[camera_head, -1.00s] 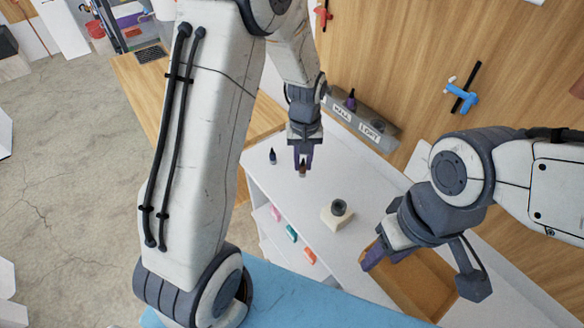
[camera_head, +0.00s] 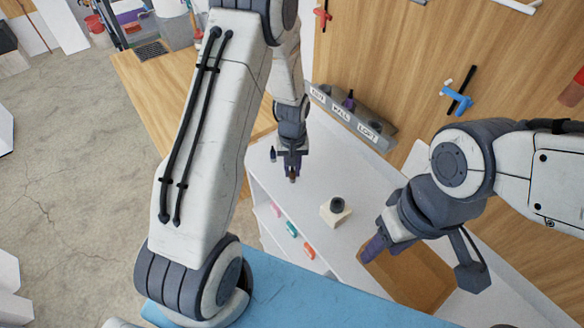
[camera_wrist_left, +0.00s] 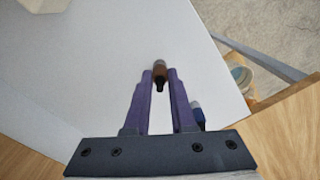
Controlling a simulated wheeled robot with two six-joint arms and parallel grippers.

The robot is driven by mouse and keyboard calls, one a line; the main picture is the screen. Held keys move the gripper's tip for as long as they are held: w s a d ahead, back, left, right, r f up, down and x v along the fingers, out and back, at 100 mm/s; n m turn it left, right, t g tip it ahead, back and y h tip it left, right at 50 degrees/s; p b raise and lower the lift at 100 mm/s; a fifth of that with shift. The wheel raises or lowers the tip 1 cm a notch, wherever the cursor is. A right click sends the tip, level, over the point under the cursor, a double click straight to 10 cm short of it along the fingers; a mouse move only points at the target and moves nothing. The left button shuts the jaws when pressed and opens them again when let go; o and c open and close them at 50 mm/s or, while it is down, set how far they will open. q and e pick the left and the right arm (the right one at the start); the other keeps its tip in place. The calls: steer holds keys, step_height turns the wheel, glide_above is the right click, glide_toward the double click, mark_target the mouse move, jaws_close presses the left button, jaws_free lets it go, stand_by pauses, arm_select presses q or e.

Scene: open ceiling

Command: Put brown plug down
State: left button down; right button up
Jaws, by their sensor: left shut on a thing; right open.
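The brown plug (camera_wrist_left: 160,73) is between the fingertips of my left gripper (camera_wrist_left: 159,80) in the left wrist view, with a grey end and a dark tip. In the head view my left gripper (camera_head: 291,171) is shut on the plug (camera_head: 292,178), over the white shelf top (camera_head: 310,175); I cannot tell whether the plug touches the surface. My right gripper (camera_head: 418,262) is open and empty at the right, above a wooden tray (camera_head: 425,290).
A dark blue plug (camera_head: 273,154) stands left of my left gripper; it also shows in the left wrist view (camera_wrist_left: 197,115). A cream block with a dark ring (camera_head: 336,211) is on the shelf top. A grey labelled rack (camera_head: 352,116) holding a purple plug (camera_head: 349,99) stands behind.

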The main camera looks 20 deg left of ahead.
arm_select(q)
steer(key=c, duration=0.8)
jaws_free()
steer(key=shift+o, duration=0.2)
